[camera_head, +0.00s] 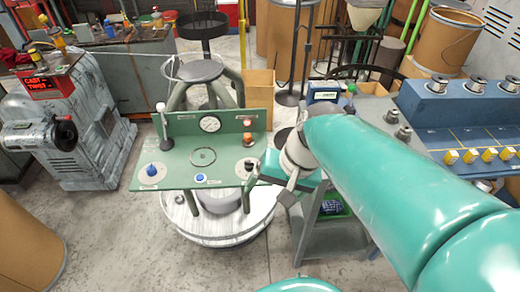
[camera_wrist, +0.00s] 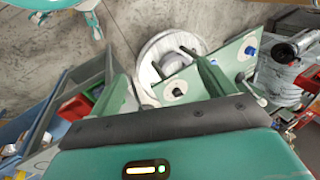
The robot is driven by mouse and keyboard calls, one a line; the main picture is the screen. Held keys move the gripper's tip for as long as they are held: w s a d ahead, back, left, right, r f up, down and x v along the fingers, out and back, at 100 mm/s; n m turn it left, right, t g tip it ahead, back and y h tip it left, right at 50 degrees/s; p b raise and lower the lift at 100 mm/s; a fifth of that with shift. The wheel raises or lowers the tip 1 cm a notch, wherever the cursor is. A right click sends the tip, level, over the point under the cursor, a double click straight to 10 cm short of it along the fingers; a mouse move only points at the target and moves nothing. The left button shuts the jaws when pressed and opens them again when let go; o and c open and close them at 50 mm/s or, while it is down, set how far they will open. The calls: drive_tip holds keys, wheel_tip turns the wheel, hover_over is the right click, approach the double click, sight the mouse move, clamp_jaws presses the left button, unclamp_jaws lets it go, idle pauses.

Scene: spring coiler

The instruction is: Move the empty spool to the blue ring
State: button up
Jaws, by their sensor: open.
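My gripper (camera_head: 270,184) is open and empty, above the right edge of a green control table (camera_head: 228,178). In the wrist view its two fingers (camera_wrist: 158,62) stand well apart with the floor and table beyond. A small blue round piece with a pale rim (camera_head: 201,178) sits at the table's front; I cannot tell whether it is the blue ring. Silver spools (camera_head: 437,84) stand on a blue rack at the right. More small metal spools (camera_head: 403,132) stand on the grey surface beside it. I cannot tell which spool is empty. My gripper touches none of them.
The table carries a blue knob (camera_head: 152,170), a dark circle (camera_head: 202,157), a gauge (camera_head: 210,124) and a post with a white top (camera_head: 161,108). A grey cart (camera_head: 330,235) stands close on the right. Yellow blocks (camera_head: 470,156) line the rack. Open floor lies left of the table.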

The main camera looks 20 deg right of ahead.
drive_tip(key=r+n+t+h, duration=0.2)
drive_tip(key=r+n, duration=0.1)
drive_tip(key=r+n+t+h, duration=0.1)
drive_tip(key=r+n, duration=0.1)
drive_tip(key=shift+s+a+r, duration=0.25)
drive_tip(key=shift+s+a, duration=0.05)
drive_tip(key=shift+s, duration=0.05)
drive_tip(key=shift+c, duration=0.2)
